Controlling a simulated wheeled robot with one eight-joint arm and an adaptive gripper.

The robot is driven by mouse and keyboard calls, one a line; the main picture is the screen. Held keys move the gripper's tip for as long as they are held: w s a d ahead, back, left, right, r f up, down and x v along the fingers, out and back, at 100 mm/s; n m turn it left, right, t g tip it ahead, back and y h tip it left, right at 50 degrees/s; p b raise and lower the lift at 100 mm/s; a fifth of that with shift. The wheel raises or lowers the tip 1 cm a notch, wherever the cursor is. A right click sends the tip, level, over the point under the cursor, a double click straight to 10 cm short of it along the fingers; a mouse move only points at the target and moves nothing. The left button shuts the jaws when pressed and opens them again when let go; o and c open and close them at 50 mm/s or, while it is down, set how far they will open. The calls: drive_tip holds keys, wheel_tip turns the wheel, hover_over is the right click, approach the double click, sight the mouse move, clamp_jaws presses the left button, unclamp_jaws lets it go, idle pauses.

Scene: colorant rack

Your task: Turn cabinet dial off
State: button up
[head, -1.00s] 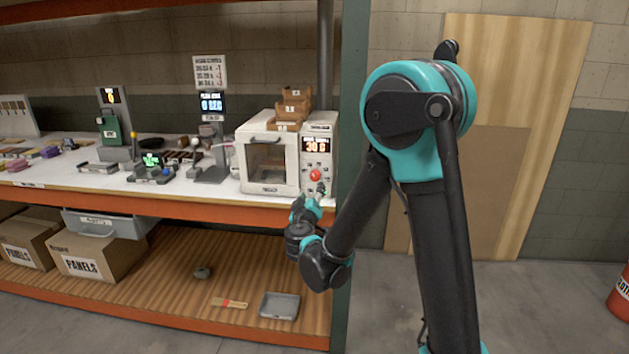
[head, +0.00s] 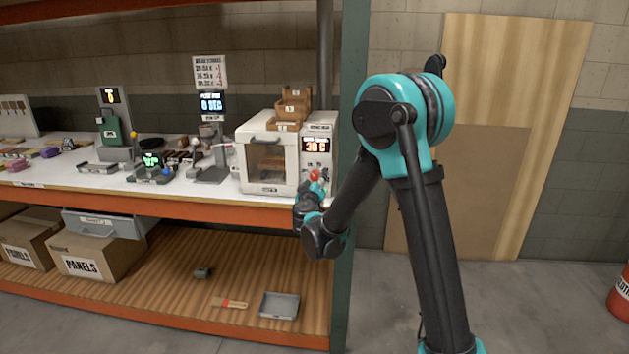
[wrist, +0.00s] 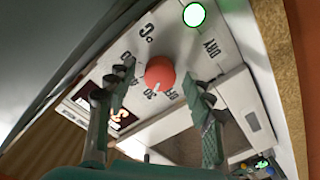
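The white cabinet (head: 268,160) stands at the right end of the shelf's worktop, with a control panel on its right side. The cabinet's display (head: 316,145) reads 30 °C. My gripper (wrist: 155,95) is open, its two fingers on either side of the dial and apart from it in the picture. Contact cannot be told. In the head view the arm partly hides the panel's lower part.
Small brown bins (head: 292,105) are stacked on the cabinet. A green shelf post (head: 350,150) rises just right of the panel. The orange shelf edge (head: 200,208) runs below. Gauges and tools stand to the left on the worktop.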

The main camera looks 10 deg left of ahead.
drive_tip(key=c, duration=1.1)
drive_tip(key=n, duration=0.4)
drive_tip(key=shift+n, duration=2.4)
drive_tip(key=o, duration=1.2)
